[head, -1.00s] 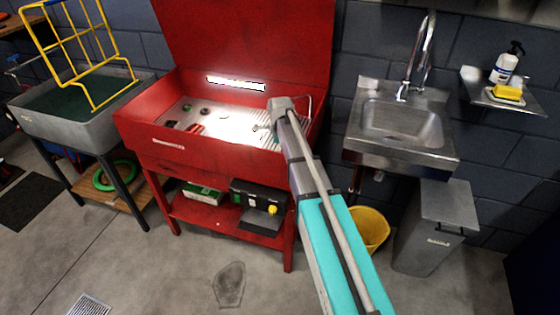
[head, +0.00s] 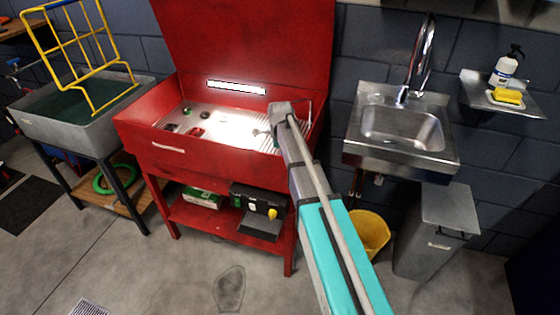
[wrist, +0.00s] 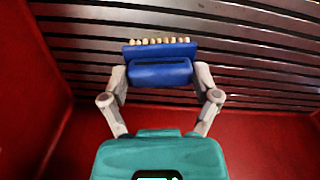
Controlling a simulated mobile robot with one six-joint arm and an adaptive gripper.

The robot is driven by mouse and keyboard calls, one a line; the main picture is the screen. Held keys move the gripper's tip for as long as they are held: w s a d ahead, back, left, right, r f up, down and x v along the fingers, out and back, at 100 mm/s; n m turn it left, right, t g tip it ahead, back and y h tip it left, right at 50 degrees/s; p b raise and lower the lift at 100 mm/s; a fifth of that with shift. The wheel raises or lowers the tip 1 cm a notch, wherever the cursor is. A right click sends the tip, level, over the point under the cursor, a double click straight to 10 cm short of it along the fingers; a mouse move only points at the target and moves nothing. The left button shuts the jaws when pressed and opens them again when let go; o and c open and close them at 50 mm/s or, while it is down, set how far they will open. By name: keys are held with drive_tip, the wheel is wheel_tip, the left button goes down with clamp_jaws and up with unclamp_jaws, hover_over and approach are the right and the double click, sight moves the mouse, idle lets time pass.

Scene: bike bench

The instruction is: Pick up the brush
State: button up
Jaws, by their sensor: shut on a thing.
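In the wrist view a blue brush (wrist: 160,72) with a row of pale bristle tufts along its far edge sits between the two grey fingers of my gripper (wrist: 160,84). The fingers touch it from both sides and are shut on it. Behind the brush are the dark slats (wrist: 250,50) of a slatted floor, with red walls around them. In the head view my arm reaches into the red wash cabinet (head: 165,151) at its right side. The gripper and the brush are hidden behind my arm there.
The cabinet's lid (head: 245,40) stands open at the back. Several small parts lie on the left of its floor. A steel sink (head: 403,130) is to the right, with a yellow bucket (head: 372,235) and a grey bin (head: 432,235) below. A grey tub (head: 75,120) with a yellow rack stands left.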

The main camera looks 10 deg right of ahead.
drive_tip(key=shift+c, duration=0.7)
wheel_tip(320, 180, up, 10)
drive_tip(key=p, duration=1)
drive_tip(key=shift+r, duration=0.1)
idle(0.3)
wheel_tip(320, 180, up, 24)
drive_tip(key=p, duration=2.4)
drive_tip(key=shift+s, duration=0.15)
